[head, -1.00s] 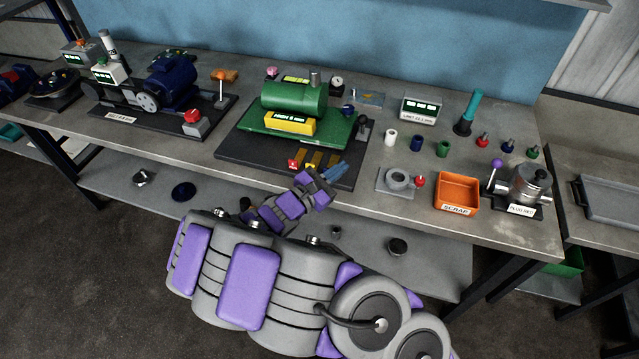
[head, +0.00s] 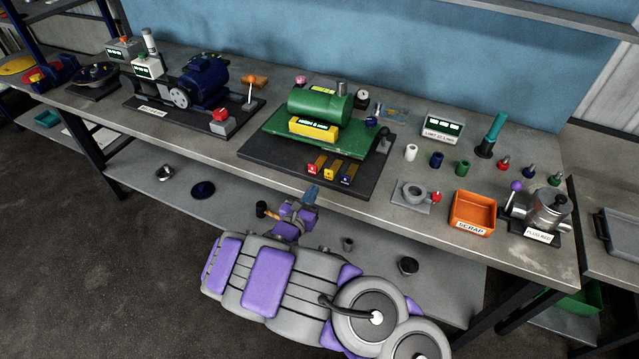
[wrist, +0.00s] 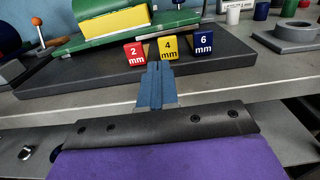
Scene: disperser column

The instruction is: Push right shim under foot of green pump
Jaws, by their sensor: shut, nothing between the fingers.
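The green pump (head: 320,107) sits on a green base (head: 345,138) on a dark plate in the middle of the bench. Three shims with number tags lie in a row at the plate's front: red 2 mm (head: 312,169), yellow 4 mm (head: 329,174) and blue 6 mm (head: 346,180). In the wrist view the red tag (wrist: 135,53), yellow tag (wrist: 168,48) and blue tag (wrist: 204,43) face me. My gripper (wrist: 159,70) is shut and empty, its blue fingers pointing between the red and yellow tags. It also shows in the head view (head: 312,190), in front of the plate. The pump's feet are not clear.
A blue motor (head: 203,82) on its own plate stands left. To the right are a grey ring block (head: 415,192), an orange scrap bin (head: 472,212) and several small coloured cylinders. A lower shelf (head: 230,200) lies under the bench.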

